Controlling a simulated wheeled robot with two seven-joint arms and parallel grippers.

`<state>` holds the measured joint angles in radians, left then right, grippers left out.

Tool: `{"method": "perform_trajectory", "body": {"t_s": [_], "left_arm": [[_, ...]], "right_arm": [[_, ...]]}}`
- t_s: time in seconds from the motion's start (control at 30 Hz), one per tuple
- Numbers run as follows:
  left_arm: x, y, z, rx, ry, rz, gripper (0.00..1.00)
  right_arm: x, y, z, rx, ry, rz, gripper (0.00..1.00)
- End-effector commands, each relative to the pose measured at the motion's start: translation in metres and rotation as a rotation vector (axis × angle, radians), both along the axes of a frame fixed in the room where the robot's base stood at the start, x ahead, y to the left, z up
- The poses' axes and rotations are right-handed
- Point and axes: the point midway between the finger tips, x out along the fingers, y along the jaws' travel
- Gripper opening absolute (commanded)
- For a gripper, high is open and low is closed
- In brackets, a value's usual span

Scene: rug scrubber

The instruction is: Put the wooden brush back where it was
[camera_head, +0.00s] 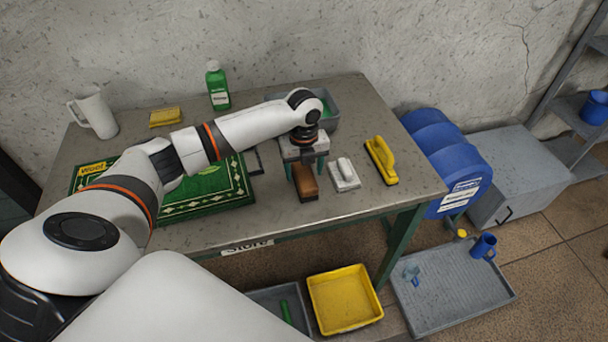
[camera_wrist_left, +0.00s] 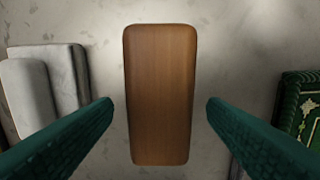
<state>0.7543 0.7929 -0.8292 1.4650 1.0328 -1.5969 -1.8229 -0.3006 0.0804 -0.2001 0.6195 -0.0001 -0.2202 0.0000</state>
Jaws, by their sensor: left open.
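The wooden brush (camera_head: 305,183) lies on the grey table, with a grey-white scrubber (camera_head: 344,175) to its right. In the left wrist view the brush (camera_wrist_left: 160,95) is a brown block with rounded corners, seen from above, between the two green fingers. My left gripper (camera_head: 307,162) is open above the brush, its fingers apart from the brush's sides with a gap on each side. The wrist view also shows the gripper (camera_wrist_left: 160,112) empty. My right gripper is not in view.
A yellow scrubber (camera_head: 381,160) lies further right on the table (camera_head: 270,228). A green patterned rug (camera_head: 225,188) lies left of the brush. A grey tub (camera_head: 330,112), a green bottle (camera_head: 217,86), a yellow sponge (camera_head: 164,117) and a white jug (camera_head: 95,116) stand toward the back.

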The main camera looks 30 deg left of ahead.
Motion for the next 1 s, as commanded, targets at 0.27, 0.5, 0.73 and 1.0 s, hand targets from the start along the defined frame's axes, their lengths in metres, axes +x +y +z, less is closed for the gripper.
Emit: {"method": "perform_trajectory", "body": {"t_s": [0.27,0.5,0.73,1.0], "left_arm": [[0.001,0.000,0.061,0.000,-0.005,0.001,0.67],[0.001,0.000,0.090,-0.001,-0.002,0.000,0.67],[0.001,0.000,0.095,0.000,0.000,0.001,0.67],[0.001,0.000,0.094,-0.001,-0.001,0.001,0.67]], "right_arm": [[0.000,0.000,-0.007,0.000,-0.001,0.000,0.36],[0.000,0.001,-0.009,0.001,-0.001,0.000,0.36],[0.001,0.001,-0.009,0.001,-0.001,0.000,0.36],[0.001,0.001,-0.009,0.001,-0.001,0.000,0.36]]}}
